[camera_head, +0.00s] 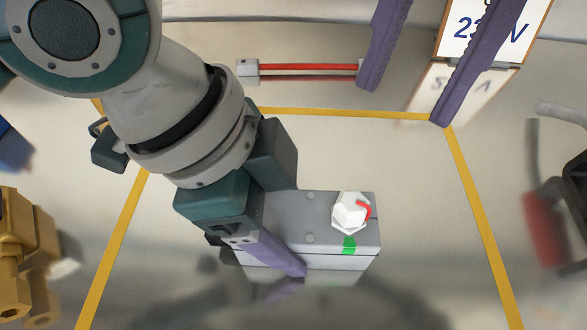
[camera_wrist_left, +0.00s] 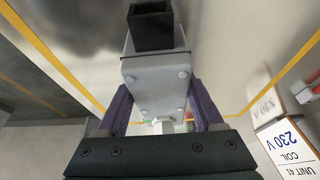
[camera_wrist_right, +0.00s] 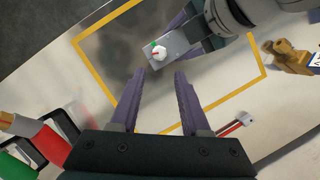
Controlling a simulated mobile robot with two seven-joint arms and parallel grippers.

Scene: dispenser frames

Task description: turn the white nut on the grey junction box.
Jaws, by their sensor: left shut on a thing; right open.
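The grey junction box (camera_head: 320,215) lies inside a yellow outline, in the lower middle of the head view. The white nut (camera_head: 346,211) sits on its top near the right end, with a red mark on its right side. A green mark (camera_head: 349,245) is on the box's near edge, below the nut. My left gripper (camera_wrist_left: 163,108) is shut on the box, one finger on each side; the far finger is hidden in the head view. My right gripper (camera_head: 405,100) is open and empty, above and right of the nut. The right wrist view shows the nut (camera_wrist_right: 160,54) beyond its fingertips.
A red bar (camera_head: 310,67) with grey end blocks lies behind the box. A white 230 V sign (camera_head: 465,30) stands at the back right. Brass fittings (camera_head: 20,240) are at the left edge; a blurred red object (camera_head: 543,228) is at the right. The area right of the box is clear.

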